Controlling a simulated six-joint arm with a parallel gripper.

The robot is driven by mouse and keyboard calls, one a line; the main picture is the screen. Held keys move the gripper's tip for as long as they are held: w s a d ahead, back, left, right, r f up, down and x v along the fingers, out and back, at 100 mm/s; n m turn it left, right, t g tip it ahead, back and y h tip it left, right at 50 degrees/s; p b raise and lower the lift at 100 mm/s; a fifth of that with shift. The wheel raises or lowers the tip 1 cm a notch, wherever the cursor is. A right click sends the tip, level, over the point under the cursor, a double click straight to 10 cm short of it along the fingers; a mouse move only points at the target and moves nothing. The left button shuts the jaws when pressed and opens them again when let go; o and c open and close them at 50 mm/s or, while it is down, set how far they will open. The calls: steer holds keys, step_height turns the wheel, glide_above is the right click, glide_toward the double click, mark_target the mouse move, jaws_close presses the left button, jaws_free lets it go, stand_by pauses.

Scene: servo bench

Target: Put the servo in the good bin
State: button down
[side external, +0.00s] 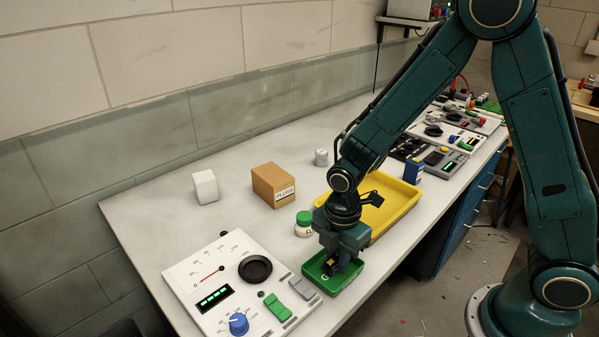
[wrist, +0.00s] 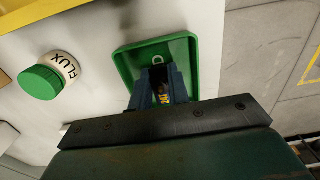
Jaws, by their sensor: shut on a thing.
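The green bin (side external: 348,279), a small tray with a pale letter on its front, stands near the front edge of the bench. It also shows in the wrist view (wrist: 126,64). My gripper (side external: 337,268) points down over the green bin, with its fingertips at or inside the bin. In the wrist view my gripper (wrist: 160,88) is shut on the servo (wrist: 164,97), a small dark part with a yellow and blue label. The fingers hide much of the servo. I cannot tell whether it touches the bin floor.
A white flux jar (side external: 304,228) with a green lid stands close beside the bin. A yellow tray (side external: 405,196) lies behind my gripper. A white test panel (side external: 215,277) with a dial and knob is at left. A cardboard box (side external: 268,185) and white block (side external: 205,187) stand farther back.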

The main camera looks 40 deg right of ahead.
steer(key=shift+f, duration=0.15)
steer(key=c, duration=1.3)
jaws_free()
steer(key=shift+r, duration=0.2)
step_height(320, 180, up, 12)
